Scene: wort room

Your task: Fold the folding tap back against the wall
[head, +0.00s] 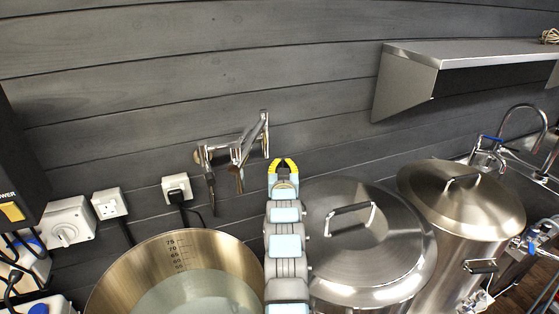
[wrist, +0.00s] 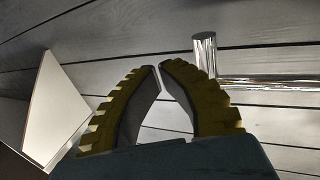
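The folding tap (head: 247,143) is a chrome, jointed pipe on the dark plank wall, left of centre in the head view. Its wall end is at the right, and its outer end hangs down at the left, above the back of the open pot. My gripper (head: 284,161) is just right of the tap's wall end, pointing up. In the wrist view, the yellow-edged fingers (wrist: 158,67) come together at the tips with only a narrow gap, holding nothing. A chrome piece of the tap (wrist: 205,55) stands right of the fingertips there; I cannot tell whether they touch.
The open pot (head: 105,287) is below the tap. Two lidded steel pots (head: 395,262) (head: 510,205) stand to the right. A steel shelf (head: 465,52) is on the wall at upper right. Sockets and plugs (head: 176,187) are at left. A sink tap (head: 530,110) is far right.

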